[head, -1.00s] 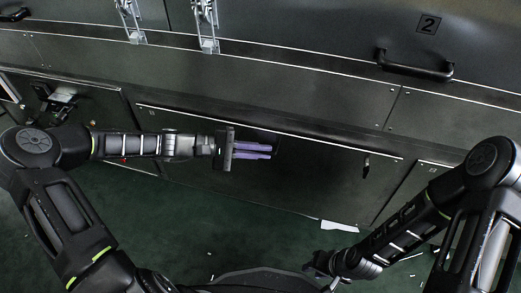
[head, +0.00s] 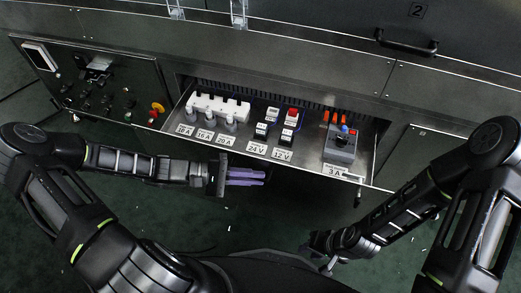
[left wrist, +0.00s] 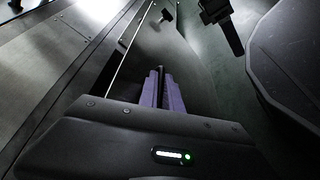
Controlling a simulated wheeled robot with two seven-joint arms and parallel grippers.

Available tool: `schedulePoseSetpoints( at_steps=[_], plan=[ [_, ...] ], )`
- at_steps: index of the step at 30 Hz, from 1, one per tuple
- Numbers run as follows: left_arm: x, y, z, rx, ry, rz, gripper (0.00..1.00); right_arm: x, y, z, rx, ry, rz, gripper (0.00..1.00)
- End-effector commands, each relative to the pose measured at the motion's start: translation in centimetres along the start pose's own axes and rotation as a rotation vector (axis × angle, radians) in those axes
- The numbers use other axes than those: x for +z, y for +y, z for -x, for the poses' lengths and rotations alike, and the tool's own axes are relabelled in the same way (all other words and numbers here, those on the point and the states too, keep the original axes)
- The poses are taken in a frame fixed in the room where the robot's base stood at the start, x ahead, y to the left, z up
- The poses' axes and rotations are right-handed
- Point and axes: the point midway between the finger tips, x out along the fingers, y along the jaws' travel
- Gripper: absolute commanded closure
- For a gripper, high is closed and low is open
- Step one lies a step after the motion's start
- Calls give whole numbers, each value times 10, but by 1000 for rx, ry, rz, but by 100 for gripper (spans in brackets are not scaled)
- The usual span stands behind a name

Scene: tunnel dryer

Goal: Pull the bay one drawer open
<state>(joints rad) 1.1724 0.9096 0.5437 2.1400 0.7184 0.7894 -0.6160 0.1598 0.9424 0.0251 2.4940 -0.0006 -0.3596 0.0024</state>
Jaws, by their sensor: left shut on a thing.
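The bay one drawer (head: 308,150) stands pulled out from the cabinet in the head view, with its inside showing. My left gripper (head: 262,177) is at the drawer's front face, its purple fingers pointing right. In the left wrist view its fingers (left wrist: 163,88) are close together against the drawer front. They are shut on the drawer's handle, which the fingers mostly hide. My right gripper (head: 322,246) hangs low, apart from the drawer; its jaws are too dark to read.
The drawer holds a white block of fuses (head: 218,104), small labelled switches and a grey box (head: 341,146). A control panel (head: 98,85) with knobs is at left. A black handle (head: 406,42) sits above right. Small scraps lie on the green floor.

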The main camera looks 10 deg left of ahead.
Motion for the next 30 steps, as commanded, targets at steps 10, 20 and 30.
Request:
schedulePoseSetpoints(
  at_steps=[10,20,30],
  plan=[
    [44,-32,20,0,3,2,100,3,-11,24,-3,-7,5,70],
    [50,-39,22,-1,3,-1,100,2,-12,26,-2,-6,5,70],
    [50,-38,22,-1,3,-1,82,2,-12,26,-2,-6,5,70]
  ],
)
